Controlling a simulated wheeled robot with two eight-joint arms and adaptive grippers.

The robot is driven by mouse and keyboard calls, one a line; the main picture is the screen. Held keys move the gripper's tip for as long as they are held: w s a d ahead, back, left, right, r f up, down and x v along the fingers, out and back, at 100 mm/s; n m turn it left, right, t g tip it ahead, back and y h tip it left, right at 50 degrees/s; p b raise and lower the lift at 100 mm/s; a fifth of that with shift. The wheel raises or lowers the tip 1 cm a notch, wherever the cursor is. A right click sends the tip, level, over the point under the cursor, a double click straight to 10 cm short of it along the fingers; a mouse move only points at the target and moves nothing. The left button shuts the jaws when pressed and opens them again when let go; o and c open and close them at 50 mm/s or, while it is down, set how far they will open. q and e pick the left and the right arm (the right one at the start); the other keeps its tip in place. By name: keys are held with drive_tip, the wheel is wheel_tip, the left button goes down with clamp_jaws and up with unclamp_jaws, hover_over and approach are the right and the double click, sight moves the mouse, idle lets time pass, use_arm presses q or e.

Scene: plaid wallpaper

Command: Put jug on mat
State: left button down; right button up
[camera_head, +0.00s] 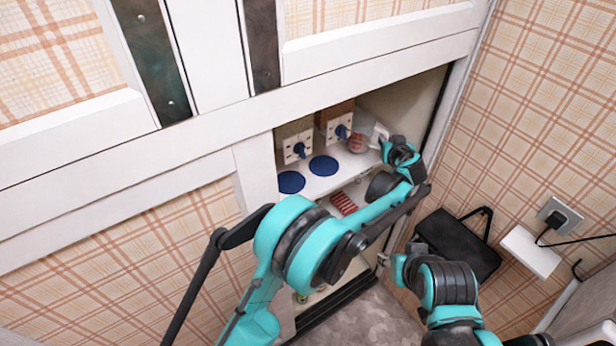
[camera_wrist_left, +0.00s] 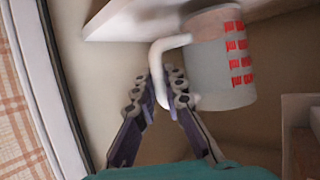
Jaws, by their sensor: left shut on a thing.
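The jug (camera_wrist_left: 222,60) is a greyish cylinder with red printed rows and a white handle. In the left wrist view my left gripper (camera_wrist_left: 160,88) is shut on its handle. In the head view the jug (camera_head: 358,141) is in the open cupboard, above the right part of the upper shelf, partly hidden by my left gripper (camera_head: 383,141). Two round blue mats (camera_head: 291,182) (camera_head: 323,166) lie flat on that shelf, left of the jug.
White panels with blue fittings (camera_head: 298,147) (camera_head: 339,128) stand behind the mats. A red-and-white striped item (camera_head: 343,203) lies on a lower shelf. The cupboard's right edge is close to my left arm. A black box-like object (camera_head: 458,243) is by the right wall.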

use_arm(q)
drive_tip(key=s+a, duration=0.4)
drive_tip(key=a, duration=0.2)
drive_tip(key=s+a+p, duration=0.1)
drive_tip(key=s+a, duration=0.4)
drive_tip(key=a, duration=0.2)
drive_tip(key=s+a, duration=0.4)
drive_tip(key=a, duration=0.2)
drive_tip(key=shift+s+a+p, duration=0.15)
drive_tip(key=shift+s+p, duration=0.15)
drive_tip(key=s+a, duration=0.2)
drive_tip(key=shift+a+f, duration=0.3)
drive_tip(key=shift+a, duration=0.1)
drive_tip(key=shift+f+b, duration=0.35)
drive_tip(key=shift+f, duration=0.05)
drive_tip(key=shift+d+f, duration=0.1)
drive_tip(key=shift+f, duration=0.1)
drive_tip(key=c, duration=1.6)
unclamp_jaws()
